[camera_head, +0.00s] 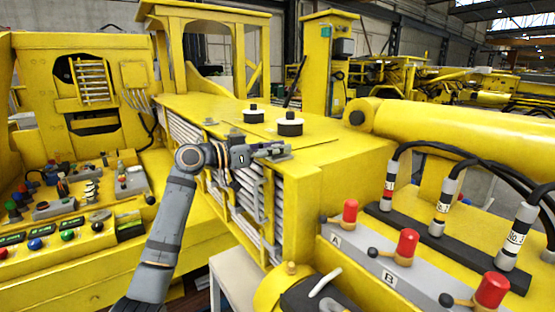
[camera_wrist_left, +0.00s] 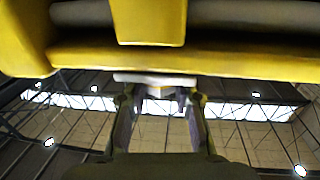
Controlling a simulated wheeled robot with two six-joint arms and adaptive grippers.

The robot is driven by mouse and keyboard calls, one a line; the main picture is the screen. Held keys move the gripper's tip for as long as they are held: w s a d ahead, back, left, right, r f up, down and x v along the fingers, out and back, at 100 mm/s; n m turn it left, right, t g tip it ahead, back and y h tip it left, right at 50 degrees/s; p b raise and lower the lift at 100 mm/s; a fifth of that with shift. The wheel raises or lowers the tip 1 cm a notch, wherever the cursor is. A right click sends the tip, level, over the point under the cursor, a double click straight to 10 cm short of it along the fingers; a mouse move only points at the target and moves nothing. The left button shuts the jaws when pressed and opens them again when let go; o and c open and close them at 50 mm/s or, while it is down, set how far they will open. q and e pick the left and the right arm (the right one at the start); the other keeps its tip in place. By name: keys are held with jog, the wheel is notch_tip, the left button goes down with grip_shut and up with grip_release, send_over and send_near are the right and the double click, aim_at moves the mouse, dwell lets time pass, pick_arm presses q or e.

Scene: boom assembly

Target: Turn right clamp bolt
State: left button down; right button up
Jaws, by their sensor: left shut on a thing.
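My left gripper (camera_head: 268,152) is at the upper side edge of the yellow boom block (camera_head: 340,160), beside the grey pipes. In the left wrist view its two fingers (camera_wrist_left: 157,103) are shut on a small part under a pale plate (camera_wrist_left: 155,78), below a yellow beam (camera_wrist_left: 180,62). I take this part to be the clamp bolt, but it is mostly hidden by the fingers. In the head view, the gripper covers it too. My right gripper is not in view.
A control panel (camera_head: 70,205) is at the left. Red-topped levers (camera_head: 408,243) and cable plugs (camera_head: 443,205) are at the right. A yellow cylinder (camera_head: 450,128) runs along the right back.

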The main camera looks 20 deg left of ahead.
pick_arm(q)
jog(key=shift+m+g+h+b, duration=0.3)
jog(key=shift+m+g+h, duration=0.6)
jog(key=shift+g, duration=0.2)
jog(key=shift+r+m+g+h, duration=0.1)
jog(key=shift+m+g+h, duration=0.3)
jog(key=shift+m+g, duration=0.15)
jog(key=m+g+h+p, duration=0.1)
jog(key=m+g, duration=0.1)
jog(key=g, duration=0.1)
jog(key=shift+r+p, duration=0.15)
jog(key=shift+p, duration=0.15)
jog(key=shift+m+g+h+p, duration=0.5)
jog(key=shift+m+g+p, duration=0.4)
jog(key=shift+g, duration=0.65)
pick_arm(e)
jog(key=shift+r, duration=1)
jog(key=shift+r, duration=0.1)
pick_arm(q)
jog(key=c, duration=1.1)
grip_release()
jog(key=shift+f, duration=0.2)
jog(key=shift+o, duration=0.3)
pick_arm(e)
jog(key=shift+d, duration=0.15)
